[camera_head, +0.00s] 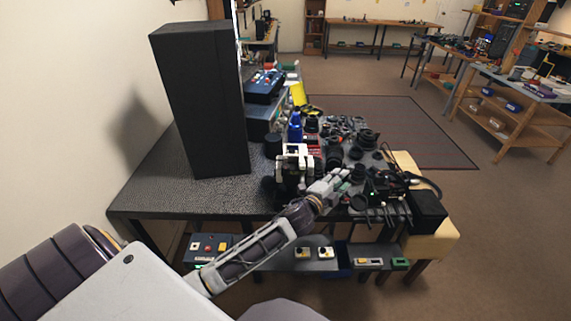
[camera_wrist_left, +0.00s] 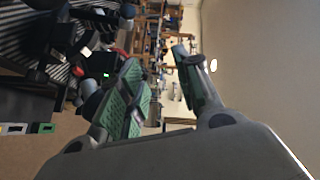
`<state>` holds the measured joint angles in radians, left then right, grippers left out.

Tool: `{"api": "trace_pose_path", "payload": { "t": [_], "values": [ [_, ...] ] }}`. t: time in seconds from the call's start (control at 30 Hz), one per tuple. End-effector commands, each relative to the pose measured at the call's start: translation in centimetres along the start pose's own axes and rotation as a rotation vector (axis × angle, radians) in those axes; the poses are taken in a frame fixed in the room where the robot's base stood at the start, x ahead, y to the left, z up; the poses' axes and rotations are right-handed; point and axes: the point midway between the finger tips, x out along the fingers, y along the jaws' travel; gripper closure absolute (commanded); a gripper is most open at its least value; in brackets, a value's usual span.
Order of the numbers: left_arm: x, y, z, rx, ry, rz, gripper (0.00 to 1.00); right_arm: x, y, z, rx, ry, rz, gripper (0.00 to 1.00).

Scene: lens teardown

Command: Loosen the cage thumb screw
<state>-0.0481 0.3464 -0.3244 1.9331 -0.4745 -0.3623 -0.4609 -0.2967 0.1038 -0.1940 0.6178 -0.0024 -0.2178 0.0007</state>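My left gripper (camera_head: 338,181) is over the front part of the cluttered table, just right of a white and black upright device (camera_head: 293,160). This device may be the cage, but I cannot tell for sure. No thumb screw can be made out; it is too small or hidden. In the left wrist view my left gripper (camera_wrist_left: 160,85) has its two green-padded fingers apart, with nothing held between them. Dark parts on the table show left of the fingers there, blurred and tilted. My right gripper is not in view.
A tall black box (camera_head: 200,100) stands on the left of the dark table (camera_head: 150,190). A blue bottle (camera_head: 295,125) and several black lens parts crowd the middle and right. A black block (camera_head: 428,208) sits at the right front corner. The table's left front is clear.

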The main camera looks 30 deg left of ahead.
Motion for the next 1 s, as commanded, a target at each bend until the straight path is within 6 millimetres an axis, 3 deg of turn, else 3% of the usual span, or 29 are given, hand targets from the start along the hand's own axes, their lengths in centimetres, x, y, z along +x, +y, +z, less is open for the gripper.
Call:
{"api": "trace_pose_path", "payload": {
  "t": [0.03,0.2,0.5,0.8,1.0],
  "values": [
    [0.6,-1.6,-1.2,0.065,0.05,-0.041,0.66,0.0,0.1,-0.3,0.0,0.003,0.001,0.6],
    [1.6,-6.1,-5.6,0.288,0.213,-0.176,0.66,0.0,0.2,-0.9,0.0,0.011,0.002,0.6],
    [1.1,-11.4,-13.0,0.698,0.482,-0.406,0.66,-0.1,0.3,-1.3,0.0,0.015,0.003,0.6],
    [-1.1,-13.2,-18.6,1.117,0.74,-0.615,0.66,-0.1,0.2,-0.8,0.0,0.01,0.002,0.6],
    [-2.7,-12.9,-20.6,1.394,0.911,-0.738,0.66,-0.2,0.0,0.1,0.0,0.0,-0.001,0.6]
  ]
}}
